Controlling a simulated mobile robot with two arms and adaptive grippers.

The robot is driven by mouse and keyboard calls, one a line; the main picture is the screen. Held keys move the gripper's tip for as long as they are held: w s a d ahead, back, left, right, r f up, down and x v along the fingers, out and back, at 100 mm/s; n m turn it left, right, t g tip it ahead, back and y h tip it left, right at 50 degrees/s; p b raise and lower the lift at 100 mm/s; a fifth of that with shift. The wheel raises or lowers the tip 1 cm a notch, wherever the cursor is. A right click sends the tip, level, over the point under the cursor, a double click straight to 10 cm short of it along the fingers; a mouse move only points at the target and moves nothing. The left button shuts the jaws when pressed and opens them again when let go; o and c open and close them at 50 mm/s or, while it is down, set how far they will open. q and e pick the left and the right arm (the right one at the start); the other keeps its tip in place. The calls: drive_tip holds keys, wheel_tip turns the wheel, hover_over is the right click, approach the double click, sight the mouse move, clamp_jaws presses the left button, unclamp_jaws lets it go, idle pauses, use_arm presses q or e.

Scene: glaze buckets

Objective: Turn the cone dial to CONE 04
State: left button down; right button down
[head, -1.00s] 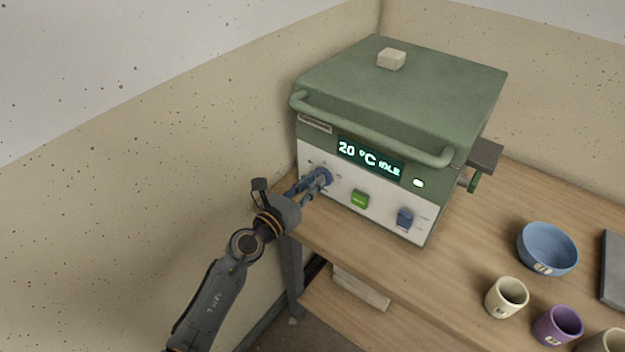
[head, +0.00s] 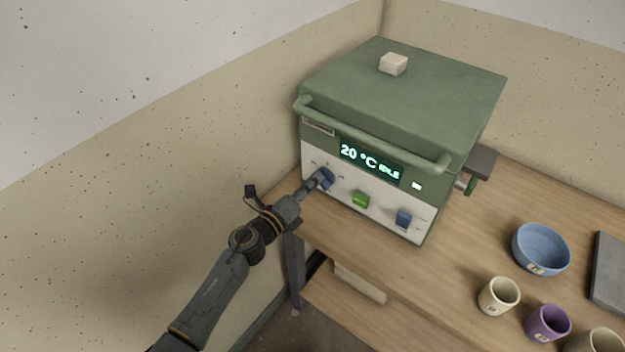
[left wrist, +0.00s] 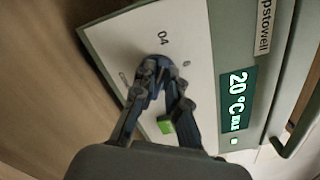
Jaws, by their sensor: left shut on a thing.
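The blue cone dial (head: 326,178) is at the left end of the white front panel (head: 385,208) of a green kiln (head: 405,100). My left gripper (head: 316,184) is shut on the dial. In the left wrist view the gripper's fingers (left wrist: 165,80) close around the dial (left wrist: 158,66), hiding most of it. The marks "04" and "6" are printed beside the dial there. Which mark the pointer faces cannot be told. My right gripper is not in view.
The display (head: 370,160) reads 20 °C IDLE. A green button (head: 360,200) and a blue switch (head: 403,218) sit right of the dial. A pale block (head: 393,64) lies on the lid. A blue bowl (head: 541,250) and several cups stand on the wooden table (head: 460,255) at right.

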use_arm(q)
drive_tip(key=shift+f+n, duration=0.1)
drive_tip(key=shift+n, duration=0.5)
drive_tip(key=c, duration=1.4)
unclamp_jaws()
drive_tip(key=shift+o, duration=0.2)
drive_tip(key=shift+s+a, duration=0.2)
drive_tip(key=v, duration=1.1)
drive_tip(key=shift+s+a, duration=0.15)
drive_tip(key=shift+s, duration=0.05)
